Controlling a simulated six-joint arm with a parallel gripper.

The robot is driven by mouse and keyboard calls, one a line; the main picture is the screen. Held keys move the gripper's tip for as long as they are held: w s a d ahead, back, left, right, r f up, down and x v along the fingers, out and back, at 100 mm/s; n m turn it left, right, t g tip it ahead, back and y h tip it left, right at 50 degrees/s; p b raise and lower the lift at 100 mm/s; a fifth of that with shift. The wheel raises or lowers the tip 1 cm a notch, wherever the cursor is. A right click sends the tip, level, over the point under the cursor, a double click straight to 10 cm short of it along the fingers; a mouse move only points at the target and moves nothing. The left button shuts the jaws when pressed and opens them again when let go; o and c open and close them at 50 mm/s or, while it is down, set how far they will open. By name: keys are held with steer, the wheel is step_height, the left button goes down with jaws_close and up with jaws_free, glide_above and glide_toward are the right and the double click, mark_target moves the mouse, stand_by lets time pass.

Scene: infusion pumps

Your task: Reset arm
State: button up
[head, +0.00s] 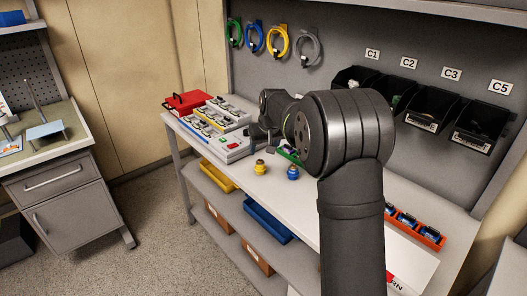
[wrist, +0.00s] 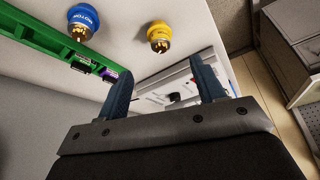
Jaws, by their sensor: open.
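My gripper (wrist: 163,95) shows in the wrist view with its two blue fingers apart and nothing between them. It hangs over the white bench (head: 343,202), and in the head view my own arm hides most of it. A blue round part (wrist: 83,20) with a metal connector and a yellow one (wrist: 160,36) lie beyond the fingertips, apart from them. In the head view the yellow part (head: 260,168) and the blue part (head: 293,172) stand on the bench left of my arm.
A green rail (wrist: 45,45) holds small parts beside my gripper. A red case (head: 187,102) stands at the back left. Black bins (head: 430,108) line the back right, and an orange tray (head: 431,235) lies at the right. Coiled cables (head: 278,42) hang on the wall.

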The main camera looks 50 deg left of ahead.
mark_target(260, 160)
steer(key=x, duration=1.1)
steer(key=shift+a+f, duration=0.15)
steer(key=shift+f, duration=0.25)
steer(key=shift+a+r, duration=0.1)
steer(key=shift+r, duration=1.75)
steer(key=shift+f, duration=0.15)
